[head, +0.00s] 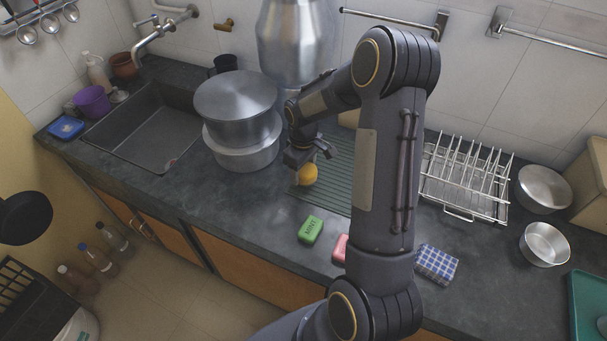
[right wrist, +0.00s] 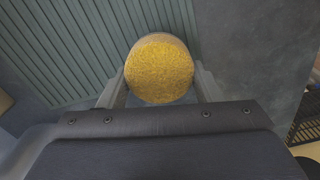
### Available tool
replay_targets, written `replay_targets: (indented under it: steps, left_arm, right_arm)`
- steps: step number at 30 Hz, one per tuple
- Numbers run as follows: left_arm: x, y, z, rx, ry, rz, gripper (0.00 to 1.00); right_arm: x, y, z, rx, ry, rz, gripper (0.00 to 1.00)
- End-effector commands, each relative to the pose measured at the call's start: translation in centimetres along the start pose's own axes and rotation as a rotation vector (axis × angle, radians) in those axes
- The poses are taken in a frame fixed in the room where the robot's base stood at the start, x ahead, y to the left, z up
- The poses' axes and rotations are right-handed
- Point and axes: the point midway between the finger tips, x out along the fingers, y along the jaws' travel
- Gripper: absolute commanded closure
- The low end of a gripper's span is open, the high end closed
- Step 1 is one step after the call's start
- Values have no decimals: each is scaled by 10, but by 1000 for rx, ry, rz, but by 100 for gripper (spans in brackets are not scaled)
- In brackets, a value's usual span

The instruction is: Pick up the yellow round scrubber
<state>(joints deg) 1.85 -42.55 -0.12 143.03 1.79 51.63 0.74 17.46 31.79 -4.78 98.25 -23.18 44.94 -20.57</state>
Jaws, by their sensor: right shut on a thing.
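The yellow round scrubber (head: 307,175) is below my right gripper (head: 305,163) in the head view, over the left edge of the ribbed green drain mat. In the right wrist view the scrubber (right wrist: 160,70) sits between the two fingers of my right gripper (right wrist: 160,90), one finger against each side. The gripper is shut on it. I cannot tell for certain how far the scrubber is above the mat. My left gripper does not show in either view.
Stacked steel pots (head: 235,110) stand left of the gripper, beside the sink (head: 150,125). A green soap bar (head: 311,230), a pink bar (head: 340,248) and a checked cloth (head: 437,264) lie near the front edge. A wire dish rack (head: 465,185) stands to the right.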

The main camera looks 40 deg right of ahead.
Motion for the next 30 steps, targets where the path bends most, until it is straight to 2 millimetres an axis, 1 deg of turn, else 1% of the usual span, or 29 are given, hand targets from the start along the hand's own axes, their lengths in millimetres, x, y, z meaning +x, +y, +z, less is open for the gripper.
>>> replay_targets:
  steps: [1,2,9,12,15,19,24,30]
  left_arm:
    - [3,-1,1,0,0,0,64]
    - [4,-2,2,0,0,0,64]
    - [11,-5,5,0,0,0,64]
    - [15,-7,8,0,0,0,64]
    - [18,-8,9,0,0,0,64]
    - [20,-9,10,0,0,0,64]
    - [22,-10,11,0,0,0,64]
    - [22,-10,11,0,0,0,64]
  right_arm:
    - [-9,-6,-4,-4,6,2,63]
    - [-14,-10,-6,-4,6,2,63]
    - [-64,-50,-19,-5,7,1,63]
    - [-71,-73,-26,-7,4,0,63]
    - [-80,-92,-33,-5,3,0,63]
    - [-90,-111,-40,-4,4,0,63]
    - [-98,-126,-46,-1,2,0,63]
    - [-101,-132,-47,1,0,0,63]
